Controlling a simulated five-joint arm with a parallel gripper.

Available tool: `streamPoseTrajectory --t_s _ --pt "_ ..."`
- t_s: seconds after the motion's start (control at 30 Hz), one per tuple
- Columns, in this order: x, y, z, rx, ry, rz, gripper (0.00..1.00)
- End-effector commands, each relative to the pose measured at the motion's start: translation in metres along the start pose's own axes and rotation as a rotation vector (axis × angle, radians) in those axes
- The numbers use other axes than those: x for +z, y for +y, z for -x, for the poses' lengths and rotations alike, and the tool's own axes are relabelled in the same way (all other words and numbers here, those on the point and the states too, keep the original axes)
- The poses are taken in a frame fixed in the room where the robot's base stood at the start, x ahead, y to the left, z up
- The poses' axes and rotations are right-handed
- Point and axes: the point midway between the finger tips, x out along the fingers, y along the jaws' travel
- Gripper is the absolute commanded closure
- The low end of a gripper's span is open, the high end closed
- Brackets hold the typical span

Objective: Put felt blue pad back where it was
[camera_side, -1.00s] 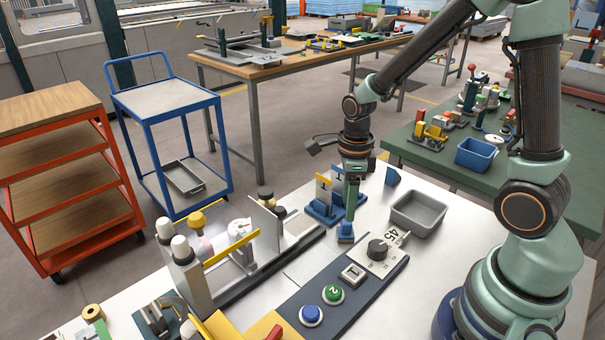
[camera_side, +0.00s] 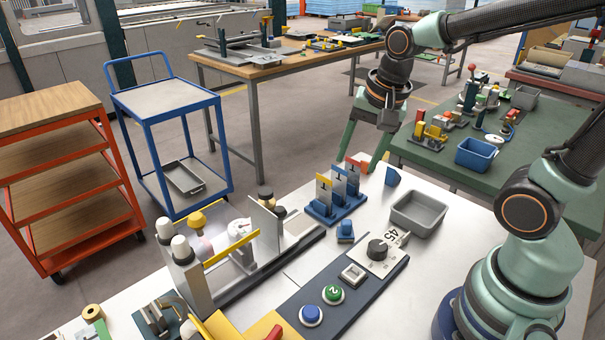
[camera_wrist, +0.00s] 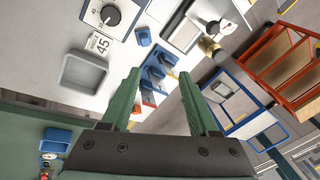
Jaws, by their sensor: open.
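A small blue block (camera_side: 345,231), which looks like the felt blue pad, lies on the white table between the blue rack and the dial panel. It also shows in the wrist view (camera_wrist: 143,36). My gripper (camera_side: 361,160) is open and empty, raised above and behind the blue rack, well apart from the block. In the wrist view the two green fingers (camera_wrist: 160,74) stand wide apart with nothing between them.
The blue rack (camera_side: 338,208) holds upright plates with yellow, blue and red tops. A grey tray (camera_side: 418,213) stands to its right. The dial panel (camera_side: 377,262) with buttons is in front, and a bending fixture (camera_side: 240,255) is on the left. White table between rack and tray is bare.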

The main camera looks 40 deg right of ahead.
Motion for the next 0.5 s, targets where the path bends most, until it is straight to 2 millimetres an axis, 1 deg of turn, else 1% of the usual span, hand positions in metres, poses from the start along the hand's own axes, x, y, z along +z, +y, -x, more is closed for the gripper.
streamPoseTrajectory --t_s 0.03,0.1,0.2,0.3,0.4,0.5 --pt "0.002 0.0 0.009 -0.03 0.02 0.131 0.39" --pt "0.006 0.001 0.018 -0.059 0.048 0.321 0.39" --pt "0.01 0.003 0.029 -0.091 0.092 0.573 0.39" --pt "0.013 0.005 0.037 -0.109 0.134 0.778 0.39" --pt "0.016 0.006 0.043 -0.117 0.166 0.919 0.39" --pt "0.017 0.007 0.045 -0.119 0.183 0.998 0.39"
